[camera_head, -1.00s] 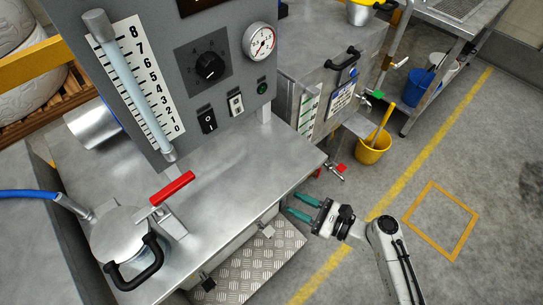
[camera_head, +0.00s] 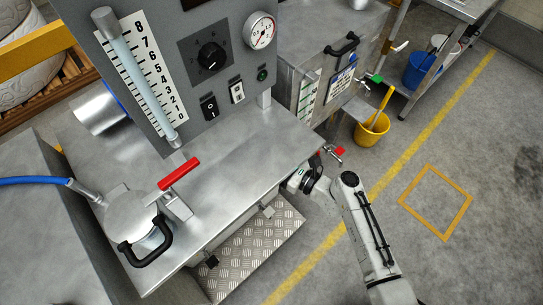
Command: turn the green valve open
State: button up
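A second tap with a red handle (camera_head: 340,151) is just above and right of my gripper.
The steel table (camera_head: 235,150) with a red lever (camera_head: 178,172) is to the left of my gripper. A yellow bucket (camera_head: 371,132) stands on the floor below the green valve. A shelf rack with a blue bucket (camera_head: 420,78) is at the right. Floor to the right is clear.

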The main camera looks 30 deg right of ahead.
jog(key=shift+w+a, duration=0.15)
jog(key=shift+w, duration=0.2)
jog(key=shift+c, duration=0.2)
grip_shut()
